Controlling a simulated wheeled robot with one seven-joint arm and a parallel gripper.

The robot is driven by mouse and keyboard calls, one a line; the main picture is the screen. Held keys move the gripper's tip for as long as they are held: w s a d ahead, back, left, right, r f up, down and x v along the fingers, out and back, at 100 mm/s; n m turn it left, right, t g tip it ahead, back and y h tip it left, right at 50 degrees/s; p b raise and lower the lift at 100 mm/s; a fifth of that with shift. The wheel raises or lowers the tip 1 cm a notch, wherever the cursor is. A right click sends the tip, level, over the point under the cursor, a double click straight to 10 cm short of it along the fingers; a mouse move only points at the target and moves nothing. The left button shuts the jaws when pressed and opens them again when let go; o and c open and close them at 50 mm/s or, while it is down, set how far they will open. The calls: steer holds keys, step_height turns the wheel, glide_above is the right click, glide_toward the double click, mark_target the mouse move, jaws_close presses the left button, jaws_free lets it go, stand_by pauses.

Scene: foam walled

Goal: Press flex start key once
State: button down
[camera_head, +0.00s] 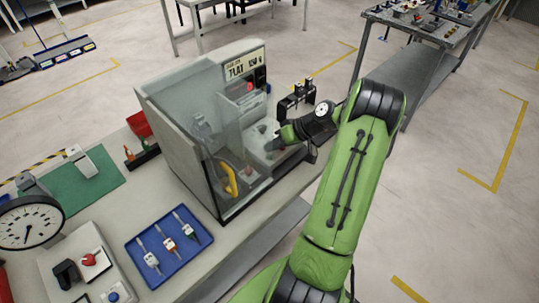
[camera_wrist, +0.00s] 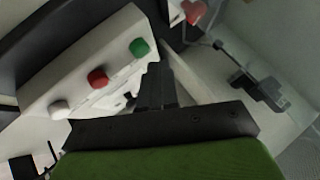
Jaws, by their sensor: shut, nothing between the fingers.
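The bench machine (camera_head: 165,125) has a clear guard and a display (camera_head: 246,67) on top. In the wrist view a pale key box shows a green key (camera_wrist: 139,47), a red key (camera_wrist: 98,77) and a white key (camera_wrist: 59,108) in a row. No lettering is readable on them, so I cannot tell which is the flex start key. My gripper (camera_wrist: 162,68) is shut and empty, its dark fingertips beside the green key's end of the box. I cannot tell whether they touch it. In the head view my gripper (camera_head: 279,142) reaches into the machine's open right side.
A blue tray (camera_head: 142,245) with three tools, a dial gauge (camera_head: 30,221), a green mat (camera_head: 65,195) and a switch box (camera_head: 55,250) lie left of the machine. A small black rack (camera_head: 297,97) stands behind my wrist.

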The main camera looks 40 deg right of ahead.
steer(key=shift+f+b, duration=0.35)
steer(key=shift+f, duration=0.1)
